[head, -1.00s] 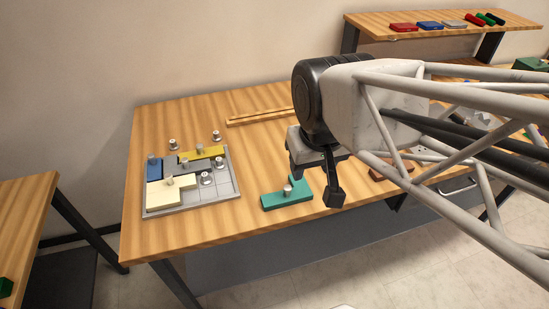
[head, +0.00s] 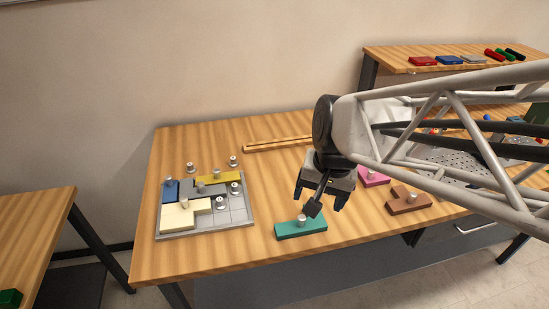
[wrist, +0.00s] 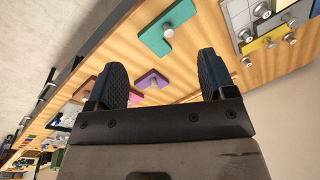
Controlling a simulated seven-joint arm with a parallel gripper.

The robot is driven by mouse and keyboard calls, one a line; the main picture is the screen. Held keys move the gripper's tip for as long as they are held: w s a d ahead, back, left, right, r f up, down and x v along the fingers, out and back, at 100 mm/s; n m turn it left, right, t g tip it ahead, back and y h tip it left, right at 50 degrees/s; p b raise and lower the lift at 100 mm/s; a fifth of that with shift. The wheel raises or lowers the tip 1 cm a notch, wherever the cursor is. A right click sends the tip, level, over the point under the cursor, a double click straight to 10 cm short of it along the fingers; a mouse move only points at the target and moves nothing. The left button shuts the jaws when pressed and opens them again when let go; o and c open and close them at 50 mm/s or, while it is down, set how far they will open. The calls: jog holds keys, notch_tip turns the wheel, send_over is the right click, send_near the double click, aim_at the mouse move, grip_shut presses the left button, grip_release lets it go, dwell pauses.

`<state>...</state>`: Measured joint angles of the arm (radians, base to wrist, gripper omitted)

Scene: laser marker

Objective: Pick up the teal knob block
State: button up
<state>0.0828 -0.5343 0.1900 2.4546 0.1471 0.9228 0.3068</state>
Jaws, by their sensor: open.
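The teal knob block (head: 290,229) lies flat on the wooden table near its front edge, with a silver knob (head: 302,218) standing on top. In the wrist view the teal block (wrist: 164,26) shows at the top, beyond the fingertips, and looks L-shaped. My gripper (head: 322,206) is open and empty, in the air behind and slightly right of the teal block in the head view. In the wrist view its two dark fingers (wrist: 161,72) are spread wide with nothing between them touching.
Pink (head: 374,177) and brown (head: 408,200) blocks lie right of my gripper. A wooden strip (head: 280,145) lies behind. Table between tray and teal block is clear.

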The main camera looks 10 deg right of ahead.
aim_at(305, 216)
jog(key=w+d+f+m+y, duration=0.1)
jog(key=w+f+m, duration=0.1)
jog(key=f+m, duration=0.2)
jog(key=w+d+f+m+g+y, duration=0.1)
jog(key=w+f+m, duration=0.2)
jog(key=f, duration=0.1)
jog(key=w+d+f+m+y, duration=0.1)
jog(key=w+f+m, duration=0.2)
jog(key=f+m, duration=0.1)
jog(key=shift+m, duration=0.3)
jog(key=shift+w+d+f+m, duration=0.2)
jog(key=shift+w+f+m, duration=0.05)
jog(key=shift+f+m, duration=0.25)
jog(key=shift+f, duration=0.1)
jog(key=shift+x, duration=1.2)
jog(key=shift+a+f, duration=0.1)
jog(key=shift+x, duration=2.45)
jog(key=shift+s+a, duration=0.15)
jog(key=shift+a, duration=0.05)
jog(key=c, duration=1)
